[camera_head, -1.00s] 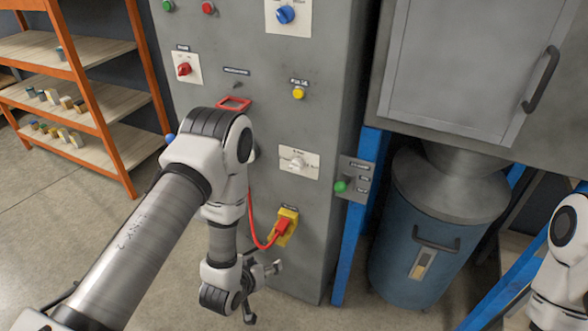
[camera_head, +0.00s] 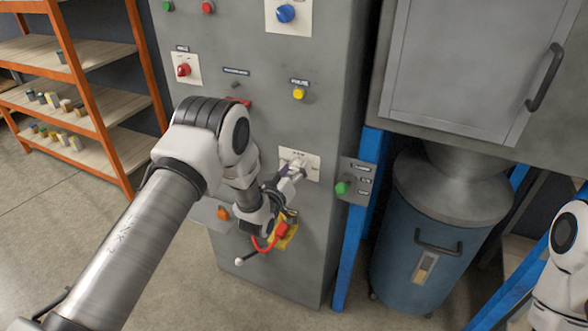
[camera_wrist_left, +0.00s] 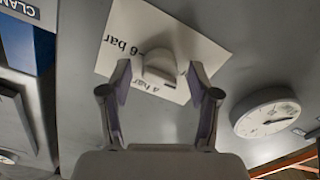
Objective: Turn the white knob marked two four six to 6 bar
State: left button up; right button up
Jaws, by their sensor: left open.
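The white knob (camera_wrist_left: 160,66) sits on a white plate (camera_wrist_left: 128,40) on the grey cabinet front. In the left wrist view the plate reads "6 bar" and "4 bar", upside down; any "2" mark does not show. In the head view the plate (camera_head: 315,166) is partly covered by my left gripper, which mostly hides the knob. My left gripper (camera_head: 296,168) is open, with its fingertips (camera_wrist_left: 161,72) on either side of the knob. I cannot tell whether they touch it. My right arm shows at the right edge; its gripper is out of view.
A round dial gauge (camera_wrist_left: 265,113) is beside the plate in the wrist view. A switch box with a green button (camera_head: 342,188) is just right. A blue drum (camera_head: 420,240) stands farther right.

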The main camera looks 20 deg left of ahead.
pick_arm(q)
jog(key=c, duration=1.1)
jog(key=shift+c, duration=0.2)
